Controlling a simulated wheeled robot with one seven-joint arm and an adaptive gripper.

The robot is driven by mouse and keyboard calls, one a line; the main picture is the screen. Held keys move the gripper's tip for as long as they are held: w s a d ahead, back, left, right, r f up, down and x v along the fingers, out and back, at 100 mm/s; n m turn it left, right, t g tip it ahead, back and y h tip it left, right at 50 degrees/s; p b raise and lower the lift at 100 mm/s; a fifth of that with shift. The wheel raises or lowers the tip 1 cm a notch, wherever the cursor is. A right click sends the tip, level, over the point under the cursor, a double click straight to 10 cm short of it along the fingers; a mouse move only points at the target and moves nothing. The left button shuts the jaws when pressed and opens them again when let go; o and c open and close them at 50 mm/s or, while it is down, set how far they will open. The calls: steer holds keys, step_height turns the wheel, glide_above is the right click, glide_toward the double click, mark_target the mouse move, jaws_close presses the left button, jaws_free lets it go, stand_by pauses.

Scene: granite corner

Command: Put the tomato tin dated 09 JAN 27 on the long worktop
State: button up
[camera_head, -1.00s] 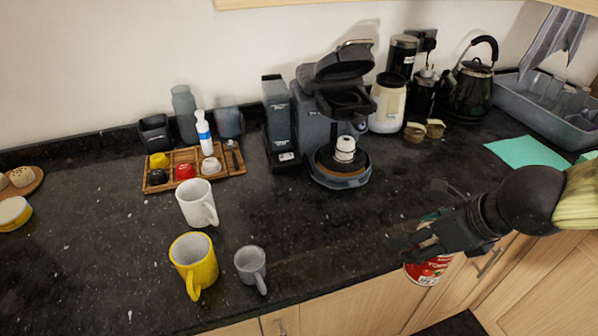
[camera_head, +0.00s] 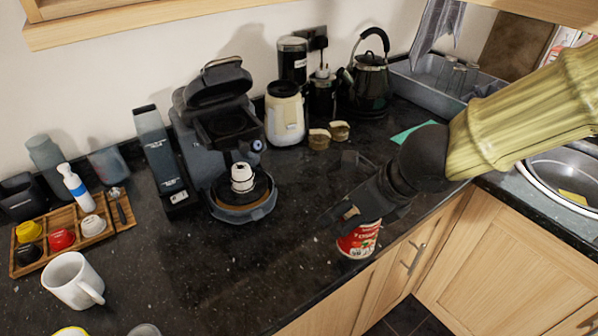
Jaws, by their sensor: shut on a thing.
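My gripper (camera_head: 352,212) is shut on a red tomato tin (camera_head: 358,241) with a white lower label band. The tin hangs upright below the jaws, at the front edge of the dark speckled worktop (camera_head: 240,285). I cannot tell whether its base touches the worktop. The jaws hide the tin's top, and its date is too small to read.
A coffee machine (camera_head: 222,140) with a white cup (camera_head: 242,177) stands left of the tin. A white mug (camera_head: 73,280) and a wooden tray (camera_head: 75,240) are further left. A kettle (camera_head: 369,85) and a grey basin (camera_head: 425,85) stand behind. Bare worktop lies front left of the tin.

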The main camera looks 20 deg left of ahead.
steer(key=w+a+p, duration=0.2)
steer(key=w+a, duration=0.1)
steer(key=w, duration=0.4)
steer(key=w+a+f+p, duration=0.1)
steer(key=w+a+p, duration=0.1)
steer(key=w, duration=0.5)
steer(key=shift+w+a+f, duration=0.15)
steer(key=shift+a+f, duration=0.1)
steer(key=shift+a, duration=0.65)
steer(key=shift+f+p, duration=0.65)
steer(key=shift+f, duration=1.1)
steer(key=o, duration=1.5)
steer(key=shift+c, duration=0.2)
steer(key=v, duration=1.2)
steer(key=shift+b, duration=0.35)
